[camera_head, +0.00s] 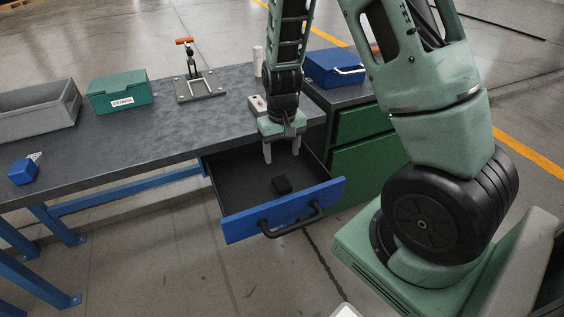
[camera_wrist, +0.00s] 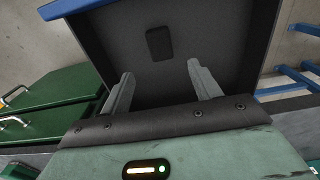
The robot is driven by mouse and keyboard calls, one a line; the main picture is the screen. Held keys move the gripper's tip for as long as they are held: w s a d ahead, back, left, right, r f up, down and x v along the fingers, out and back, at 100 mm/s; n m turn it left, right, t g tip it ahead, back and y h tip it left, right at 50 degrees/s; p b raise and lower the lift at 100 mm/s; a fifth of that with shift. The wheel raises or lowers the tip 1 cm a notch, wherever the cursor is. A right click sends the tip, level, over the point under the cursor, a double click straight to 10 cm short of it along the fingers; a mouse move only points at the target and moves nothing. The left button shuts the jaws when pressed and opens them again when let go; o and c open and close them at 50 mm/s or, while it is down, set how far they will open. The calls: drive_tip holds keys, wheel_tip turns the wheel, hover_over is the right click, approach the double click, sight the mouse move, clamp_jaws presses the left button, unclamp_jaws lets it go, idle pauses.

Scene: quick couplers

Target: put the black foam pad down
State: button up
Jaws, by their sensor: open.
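The black foam pad (camera_head: 282,184) lies on the floor of the open blue-fronted drawer (camera_head: 240,170), toward its front. In the wrist view the pad (camera_wrist: 158,44) shows as a small dark block, apart from my fingers. My gripper (camera_head: 282,152) hangs over the back part of the drawer with its fingers pointing down. It is open and empty. In the wrist view its two fingertips (camera_wrist: 160,72) stand wide apart, with bare drawer floor between them.
The drawer's blue front (camera_head: 283,212) and black handle (camera_head: 290,222) stick out from the workbench (camera_head: 130,130). A clamp fixture (camera_head: 195,80), a green box (camera_head: 120,92), a grey bin (camera_head: 38,108) and a blue block (camera_head: 22,172) stand on it. A green cabinet (camera_head: 365,150) with a blue box (camera_head: 334,67) adjoins the drawer.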

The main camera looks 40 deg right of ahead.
drive_tip(key=s+a+r+n+y, duration=0.1)
drive_tip(key=s+a+r+n, duration=0.15)
drive_tip(key=a+r, duration=0.4)
drive_tip(key=s+a+r+n, duration=0.2)
drive_tip(key=s+a+r, duration=0.1)
drive_tip(key=a, duration=0.7)
drive_tip(key=s+a+r+n, duration=0.2)
drive_tip(key=s+a+n, duration=0.1)
drive_tip(key=s, duration=0.4)
drive_tip(key=s+a+r+n, duration=0.3)
drive_tip(key=s+a, duration=0.2)
drive_tip(key=s, duration=0.3)
drive_tip(key=shift+s+a+r, duration=0.15)
drive_tip(key=shift+s+r, duration=0.15)
drive_tip(key=shift+r, duration=0.05)
wheel_tip(320, 180, up, 4)
drive_tip(key=p, duration=0.4)
